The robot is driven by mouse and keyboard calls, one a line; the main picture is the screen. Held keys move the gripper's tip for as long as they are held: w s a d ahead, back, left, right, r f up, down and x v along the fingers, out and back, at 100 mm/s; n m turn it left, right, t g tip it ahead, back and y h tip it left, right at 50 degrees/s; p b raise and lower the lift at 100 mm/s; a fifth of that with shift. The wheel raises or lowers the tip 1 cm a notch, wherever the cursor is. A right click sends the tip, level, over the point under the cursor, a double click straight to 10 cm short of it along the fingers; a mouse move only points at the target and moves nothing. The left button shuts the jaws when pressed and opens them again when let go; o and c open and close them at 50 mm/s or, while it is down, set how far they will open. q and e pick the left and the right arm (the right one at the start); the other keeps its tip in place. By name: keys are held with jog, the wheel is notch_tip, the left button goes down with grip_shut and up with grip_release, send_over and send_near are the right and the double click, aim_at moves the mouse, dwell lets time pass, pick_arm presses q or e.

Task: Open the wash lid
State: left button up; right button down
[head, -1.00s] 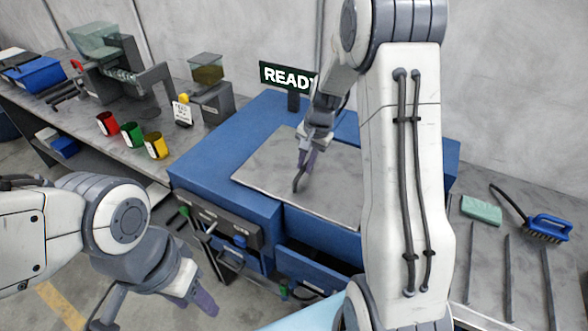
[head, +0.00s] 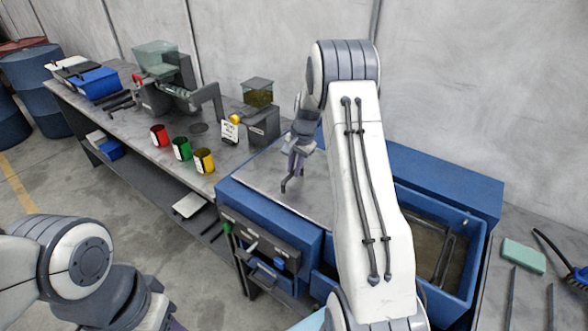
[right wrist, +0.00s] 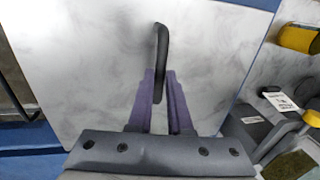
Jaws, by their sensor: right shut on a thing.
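The wash lid (head: 262,182) is a flat grey panel on top of the blue wash unit (head: 236,200). It lies toward the unit's left side, and the blue tub (head: 474,262) to its right is uncovered. My right gripper (head: 292,166) is shut on the lid's dark handle (head: 284,186). In the right wrist view, the purple fingers (right wrist: 160,100) close around the base of the black curved handle (right wrist: 161,48), over the pale lid (right wrist: 85,55). My right arm hides the lid's right part. My left gripper (head: 172,325) is mostly cut off at the bottom edge.
A workbench (head: 120,125) runs along the left, with red (head: 159,136), green (head: 182,148) and yellow (head: 203,161) cups. A grey machine with a clear bin (head: 258,92) stands close to the lid's left side. A green sponge (head: 523,256) lies at right.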

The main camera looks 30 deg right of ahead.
jog(key=c, duration=0.8)
grip_release()
jog(key=shift+d, duration=0.1)
jog(key=shift+c, duration=0.2)
jog(key=shift+r, duration=0.1)
jog(key=shift+r, duration=0.35)
notch_tip(320, 180, up, 10)
jog(key=s+b, duration=0.2)
jog(key=shift+d+f, duration=0.25)
jog(key=shift+d, duration=0.15)
